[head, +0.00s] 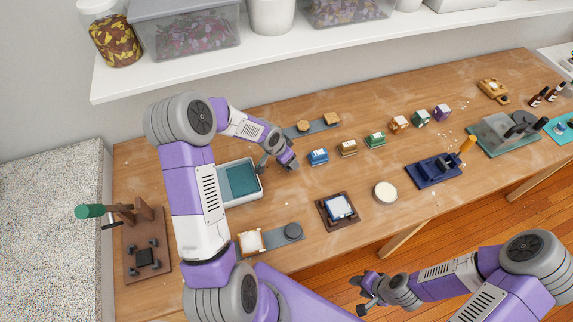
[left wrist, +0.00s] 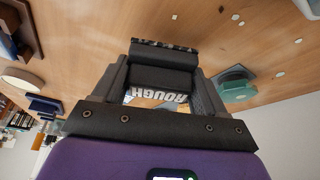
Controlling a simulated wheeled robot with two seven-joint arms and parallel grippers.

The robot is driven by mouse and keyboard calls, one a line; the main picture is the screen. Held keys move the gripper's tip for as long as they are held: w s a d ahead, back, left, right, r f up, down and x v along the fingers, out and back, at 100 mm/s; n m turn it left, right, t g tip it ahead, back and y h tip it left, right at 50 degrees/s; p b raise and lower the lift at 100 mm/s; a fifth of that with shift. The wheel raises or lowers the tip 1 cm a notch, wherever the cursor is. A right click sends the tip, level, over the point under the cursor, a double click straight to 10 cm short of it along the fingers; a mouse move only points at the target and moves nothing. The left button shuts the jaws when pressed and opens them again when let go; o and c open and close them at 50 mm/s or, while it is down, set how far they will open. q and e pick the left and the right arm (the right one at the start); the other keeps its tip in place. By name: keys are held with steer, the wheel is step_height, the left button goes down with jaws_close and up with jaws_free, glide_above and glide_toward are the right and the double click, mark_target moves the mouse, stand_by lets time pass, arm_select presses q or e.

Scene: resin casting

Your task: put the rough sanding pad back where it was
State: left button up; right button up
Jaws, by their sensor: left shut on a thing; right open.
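The rough sanding pad (left wrist: 165,78) is a dark block with "ROUGH" in white letters, upside down in the left wrist view. It sits between the two fingers of my left gripper (left wrist: 163,88), which is shut on it. In the head view my left gripper (head: 277,165) is by the right rim of a white tub (head: 258,194) with teal contents; the pad cannot be made out there. My right gripper (head: 359,294) is open and empty, low in front of the table, over the floor.
A grey strip (head: 316,126) with two tan pieces lies behind my left gripper. Another strip (head: 272,240) holds a white square and a grey disc. Several small coloured blocks (head: 375,140), a dark framed tray (head: 325,212) and a blue fixture (head: 432,172) stand rightward. Bare wood lies between them.

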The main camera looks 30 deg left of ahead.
arm_select(q)
step_height(320, 180, down, 4)
steer(key=shift+r+b, duration=0.25)
steer(key=shift+b, duration=0.1)
steer(key=shift+f, duration=0.1)
steer(key=o, duration=1)
